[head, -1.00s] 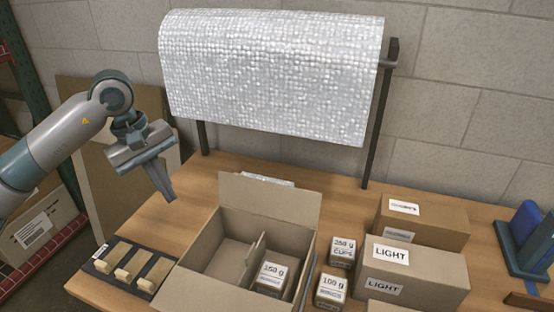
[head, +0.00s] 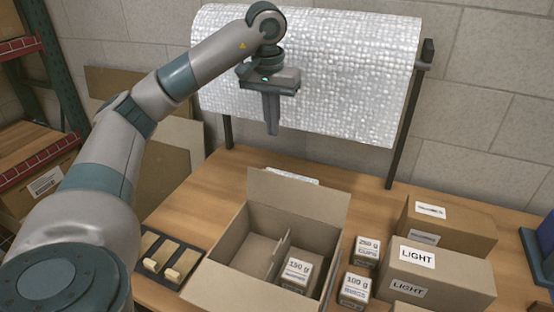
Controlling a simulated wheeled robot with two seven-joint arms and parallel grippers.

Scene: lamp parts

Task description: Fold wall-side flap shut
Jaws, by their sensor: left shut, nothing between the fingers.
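An open cardboard box (head: 215,283) stands on the table. Its wall-side flap (head: 298,198) stands up along the back edge, tilted slightly back. Inside the box are a cardboard divider (head: 279,257) and a small box marked 150 g (head: 298,270). My left gripper (head: 272,130) is shut and empty, pointing down, above and behind the flap, in front of the bubble-wrap roll. It touches nothing that I can see. My right gripper is not in view.
A bubble-wrap roll (head: 330,70) hangs on a dark stand behind the box. Small weight boxes (head: 367,252) and boxes marked LIGHT (head: 440,268) stand close on the right. A dark tray (head: 170,258) lies to the left. Bare table (head: 205,190) shows behind it.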

